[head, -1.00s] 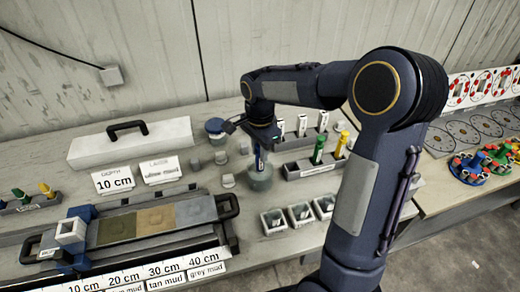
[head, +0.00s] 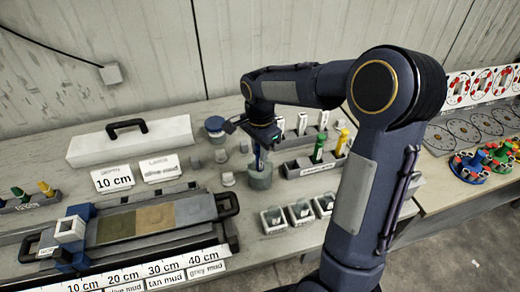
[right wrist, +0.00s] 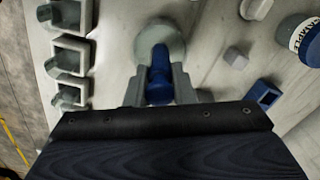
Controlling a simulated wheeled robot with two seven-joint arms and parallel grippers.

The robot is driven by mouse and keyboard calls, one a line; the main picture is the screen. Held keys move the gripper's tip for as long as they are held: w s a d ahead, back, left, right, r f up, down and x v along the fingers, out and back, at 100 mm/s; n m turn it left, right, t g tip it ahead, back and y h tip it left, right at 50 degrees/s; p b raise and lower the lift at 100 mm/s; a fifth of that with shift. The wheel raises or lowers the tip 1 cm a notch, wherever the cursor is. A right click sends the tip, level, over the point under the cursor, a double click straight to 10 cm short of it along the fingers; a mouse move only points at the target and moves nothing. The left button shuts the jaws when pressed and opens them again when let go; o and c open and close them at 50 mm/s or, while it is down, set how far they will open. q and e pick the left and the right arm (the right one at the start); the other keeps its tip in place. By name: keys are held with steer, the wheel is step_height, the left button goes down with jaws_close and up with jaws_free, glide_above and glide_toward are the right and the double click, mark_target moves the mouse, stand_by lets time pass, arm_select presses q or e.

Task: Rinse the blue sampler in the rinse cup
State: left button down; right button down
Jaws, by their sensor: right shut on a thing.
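My right gripper (head: 260,146) is shut on the blue sampler (head: 257,159) and holds it upright over the round grey rinse cup (head: 260,180). The sampler's lower end appears to be inside the cup's mouth; how deep it reaches is hidden. In the right wrist view the gripper's grey fingers (right wrist: 159,88) stand on both sides of the blue sampler (right wrist: 160,72), with the pale cup (right wrist: 172,36) beyond its end. My left gripper is not in view.
A rack (head: 310,168) with green and yellow samplers stands right of the cup. Several small square trays (head: 272,220) lie in front. A blue-lidded jar (head: 214,128) stands behind the cup.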

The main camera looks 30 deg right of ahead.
steer(key=shift+r, duration=0.5)
